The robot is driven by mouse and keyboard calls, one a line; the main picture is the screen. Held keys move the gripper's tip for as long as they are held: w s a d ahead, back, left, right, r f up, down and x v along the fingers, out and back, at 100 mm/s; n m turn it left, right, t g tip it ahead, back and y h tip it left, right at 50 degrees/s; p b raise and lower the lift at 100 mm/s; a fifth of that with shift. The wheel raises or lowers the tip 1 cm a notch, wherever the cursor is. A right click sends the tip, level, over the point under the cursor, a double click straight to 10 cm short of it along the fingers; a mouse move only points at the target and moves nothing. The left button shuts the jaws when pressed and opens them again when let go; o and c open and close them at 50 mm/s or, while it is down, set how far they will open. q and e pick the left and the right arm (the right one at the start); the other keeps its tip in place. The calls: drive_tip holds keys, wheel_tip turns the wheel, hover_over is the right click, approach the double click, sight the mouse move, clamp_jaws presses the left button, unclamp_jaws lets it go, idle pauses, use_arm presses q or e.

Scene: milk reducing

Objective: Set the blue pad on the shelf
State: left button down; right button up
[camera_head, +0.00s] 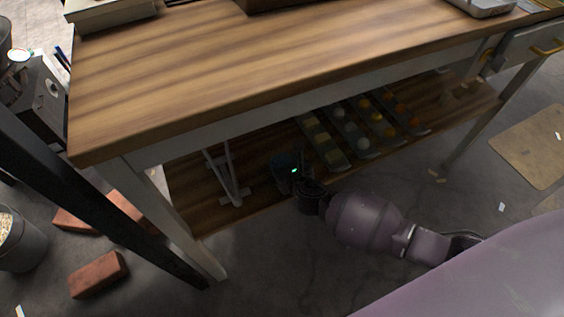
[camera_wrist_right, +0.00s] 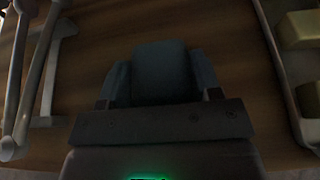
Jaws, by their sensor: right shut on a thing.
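My right gripper (camera_head: 294,170) reaches under the wooden table to its lower shelf (camera_head: 262,206). In the right wrist view, a dark blue pad (camera_wrist_right: 163,72) sits at the fingers of the right gripper (camera_wrist_right: 162,98), which is shut on it. The pad is over the wooden shelf boards; whether it touches them I cannot tell. In the head view the pad (camera_head: 283,160) is small and dark in the shade of the table top. My left gripper is not in view.
A white metal stand (camera_head: 229,175) is left of the pad on the shelf. Trays (camera_head: 327,145) with coloured round items lie to the right. The table top (camera_head: 250,50) overhangs the shelf. Red bricks (camera_head: 98,275) and a bucket (camera_head: 22,240) are on the floor at left.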

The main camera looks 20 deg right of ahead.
drive_tip(key=shift+r, duration=0.2)
drive_tip(key=shift+f, duration=0.25)
drive_tip(key=o, duration=0.9)
drive_tip(key=shift+c, duration=0.2)
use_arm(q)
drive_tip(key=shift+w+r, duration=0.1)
use_arm(e)
drive_tip(key=shift+o, duration=0.5)
drive_tip(key=shift+r, duration=0.1)
drive_tip(key=shift+r, duration=0.25)
use_arm(q)
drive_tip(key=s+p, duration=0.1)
drive_tip(key=p, duration=0.1)
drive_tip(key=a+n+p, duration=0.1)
drive_tip(key=p, duration=0.1)
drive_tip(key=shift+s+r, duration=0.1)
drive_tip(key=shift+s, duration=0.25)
use_arm(e)
drive_tip(key=v, duration=1.1)
drive_tip(key=shift+s, duration=0.45)
